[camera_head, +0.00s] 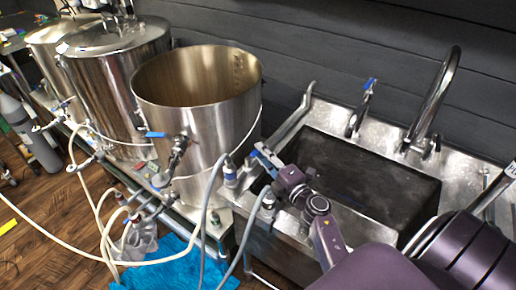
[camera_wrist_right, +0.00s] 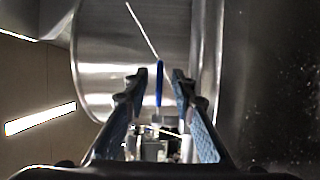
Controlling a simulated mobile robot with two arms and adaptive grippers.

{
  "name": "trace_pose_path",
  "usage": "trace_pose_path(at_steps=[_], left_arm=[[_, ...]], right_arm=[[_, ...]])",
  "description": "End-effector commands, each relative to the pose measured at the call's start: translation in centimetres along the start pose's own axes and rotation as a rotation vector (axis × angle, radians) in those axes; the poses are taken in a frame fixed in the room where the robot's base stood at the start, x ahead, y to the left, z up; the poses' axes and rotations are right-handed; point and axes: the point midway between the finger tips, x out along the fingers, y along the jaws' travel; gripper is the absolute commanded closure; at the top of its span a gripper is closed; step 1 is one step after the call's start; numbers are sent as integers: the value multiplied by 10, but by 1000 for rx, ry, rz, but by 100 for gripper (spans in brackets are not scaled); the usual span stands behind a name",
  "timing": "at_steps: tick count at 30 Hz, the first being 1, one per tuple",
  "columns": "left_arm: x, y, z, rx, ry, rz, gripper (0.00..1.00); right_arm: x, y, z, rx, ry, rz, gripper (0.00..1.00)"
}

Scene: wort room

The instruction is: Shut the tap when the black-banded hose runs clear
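A tap (camera_head: 179,150) with a blue lever (camera_head: 155,135) sticks out of the open steel kettle (camera_head: 222,110). In the right wrist view the blue lever (camera_wrist_right: 159,82) shows upright in the gap between my fingertips, apart from both. My right gripper (camera_head: 262,158) is open and empty over the sink's left edge, right of the kettle; it also shows in the right wrist view (camera_wrist_right: 157,88). Pale grey hoses (camera_head: 204,205) hang below it, and a cream hose (camera_head: 60,238) loops at the left. I cannot make out a black band or flow. My left gripper is out of view.
The steel sink (camera_head: 360,175) with its tall faucet (camera_head: 436,95) and a smaller blue-handled tap (camera_head: 362,108) is at the right. A lidded kettle (camera_head: 105,85) stands left.

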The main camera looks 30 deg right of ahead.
Motion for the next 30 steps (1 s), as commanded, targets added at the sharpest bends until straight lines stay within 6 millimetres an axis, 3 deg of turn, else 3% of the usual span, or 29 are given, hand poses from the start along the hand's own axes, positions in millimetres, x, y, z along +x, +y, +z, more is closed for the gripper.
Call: trace_pose_path(at_steps=[6,17,24,30], left_arm=[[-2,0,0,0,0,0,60],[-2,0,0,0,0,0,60],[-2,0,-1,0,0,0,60],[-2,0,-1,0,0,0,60]], right_arm=[[21,0,0,2,-1,1,76],[25,0,0,1,-1,0,76],[25,0,0,1,-1,0,100],[25,0,0,1,-1,0,100]])
